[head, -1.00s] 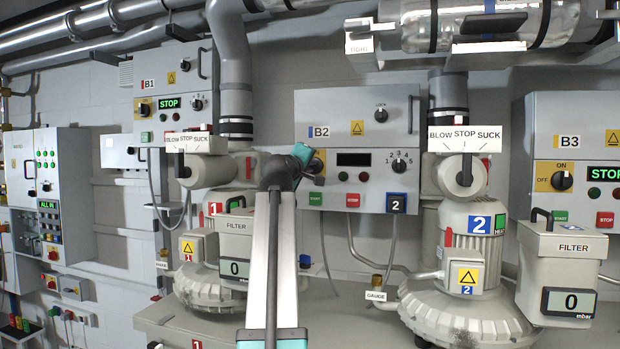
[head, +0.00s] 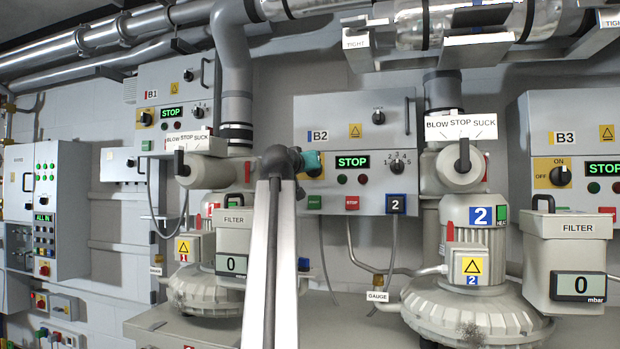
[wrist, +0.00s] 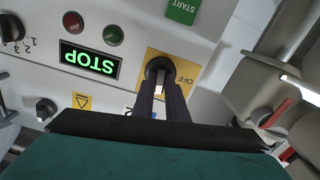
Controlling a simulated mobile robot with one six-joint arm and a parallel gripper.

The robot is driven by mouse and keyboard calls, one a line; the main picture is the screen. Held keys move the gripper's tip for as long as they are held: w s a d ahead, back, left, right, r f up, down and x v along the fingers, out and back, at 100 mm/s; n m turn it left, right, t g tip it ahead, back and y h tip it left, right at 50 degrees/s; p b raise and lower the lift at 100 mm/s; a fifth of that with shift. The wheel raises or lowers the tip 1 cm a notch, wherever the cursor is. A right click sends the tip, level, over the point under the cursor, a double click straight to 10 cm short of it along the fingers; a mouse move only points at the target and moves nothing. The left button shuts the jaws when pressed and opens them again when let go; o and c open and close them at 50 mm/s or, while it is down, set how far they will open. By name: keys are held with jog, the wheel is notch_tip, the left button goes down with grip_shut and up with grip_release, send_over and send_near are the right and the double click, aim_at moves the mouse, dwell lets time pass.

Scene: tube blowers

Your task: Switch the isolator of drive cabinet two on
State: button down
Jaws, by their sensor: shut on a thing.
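Drive cabinet two, the grey box (head: 383,110) marked B2, hangs on the wall in the middle of the head view. Its display (head: 353,162) is lit with green STOP. Its isolator is a dark knob (wrist: 156,66) on a yellow plate (wrist: 184,66), seen upside down in the wrist view, where OFF is readable. My gripper (wrist: 163,88) is shut on this knob, with one finger on each side. In the head view, my arm and the teal gripper body (head: 312,160) hide most of the isolator. The ON mark is not visible.
Cabinet B1 (head: 150,75) is to the left and cabinet B3 (head: 535,120) to the right. Pipes run overhead.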

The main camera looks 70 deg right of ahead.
jog(key=shift+f+m+b, duration=0.2)
jog(key=shift+m+b, duration=0.5)
jog(key=shift+m, duration=0.4)
jog(key=c, duration=1.8)
grip_release()
jog(key=shift+r, duration=0.15)
jog(key=shift+o, duration=0.2)
jog(key=shift+a, duration=0.15)
jog(key=a+p, duration=0.9)
jog(key=a, duration=0.4)
jog(key=shift+s+a, duration=0.3)
jog(key=shift+s, duration=0.15)
